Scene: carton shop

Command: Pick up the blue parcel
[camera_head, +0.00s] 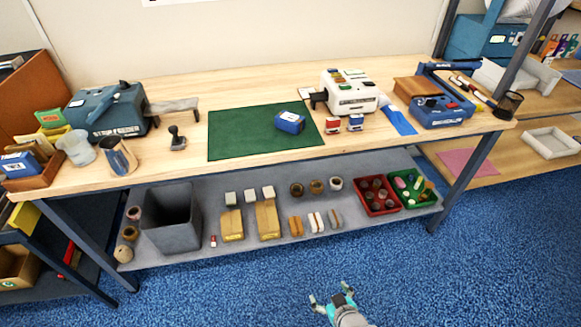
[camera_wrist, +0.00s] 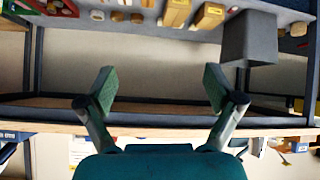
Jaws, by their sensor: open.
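The blue parcel (camera_head: 290,122) is a small blue box with a white label on top. It lies on the right part of the green mat (camera_head: 240,143) on the wooden table, left of the small red and blue stamps. My gripper (camera_head: 329,300) is low in front of the table, over the blue carpet, well apart from the parcel. In the wrist view my gripper (camera_wrist: 160,88) has its two fingers spread wide with nothing between them. The wrist view looks toward the lower shelf, upside down, and I cannot make out the parcel there.
A white label machine (camera_head: 349,98) stands behind right of the parcel. A blue strip feeder (camera_head: 110,112) is at the left, a blue tool (camera_head: 440,108) at the right. The lower shelf (camera_head: 270,230) holds a grey bin (camera_head: 172,225), boxes and rolls. The table's front edge is free near the mat.

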